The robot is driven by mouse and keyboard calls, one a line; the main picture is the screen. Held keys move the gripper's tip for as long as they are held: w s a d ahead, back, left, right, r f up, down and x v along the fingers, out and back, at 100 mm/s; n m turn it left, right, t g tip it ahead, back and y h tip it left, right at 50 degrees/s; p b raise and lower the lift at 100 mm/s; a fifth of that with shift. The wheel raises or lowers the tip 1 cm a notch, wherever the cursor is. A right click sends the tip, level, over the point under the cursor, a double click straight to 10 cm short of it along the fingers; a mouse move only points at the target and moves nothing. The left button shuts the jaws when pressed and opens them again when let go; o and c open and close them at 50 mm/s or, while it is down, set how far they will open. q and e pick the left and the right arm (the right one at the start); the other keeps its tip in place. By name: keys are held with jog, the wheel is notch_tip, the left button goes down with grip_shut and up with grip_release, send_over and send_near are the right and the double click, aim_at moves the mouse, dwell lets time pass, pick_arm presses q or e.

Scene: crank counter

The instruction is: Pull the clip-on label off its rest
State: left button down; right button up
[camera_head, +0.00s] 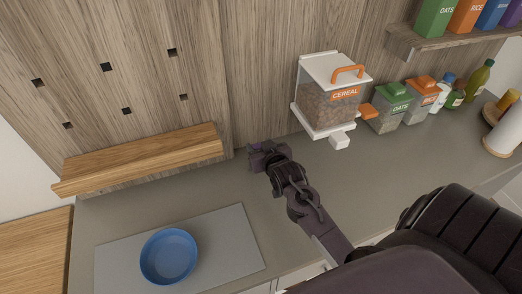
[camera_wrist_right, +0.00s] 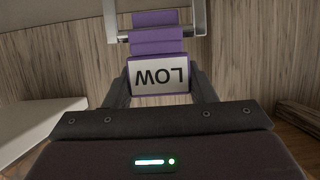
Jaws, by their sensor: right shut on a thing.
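The clip-on label (camera_wrist_right: 159,76) is purple with a white face reading "LOW", upside down in the right wrist view. My right gripper (camera_head: 264,152) is shut on it, one finger at each side of the white face. The label's upper purple part lies at the grey metal bar of its rest (camera_wrist_right: 199,22); I cannot tell whether it is still clipped around the bar. In the head view a bit of purple shows at my right gripper's tip, and the rest is hard to make out there. My left gripper is not in view.
A wooden ledge (camera_head: 140,160) is at left. A blue bowl (camera_head: 169,257) stands on a grey mat (camera_head: 232,240). The counter between is clear.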

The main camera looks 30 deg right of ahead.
notch_tip(320, 180, up, 24)
jog(key=p, duration=0.2)
dwell(1.3)
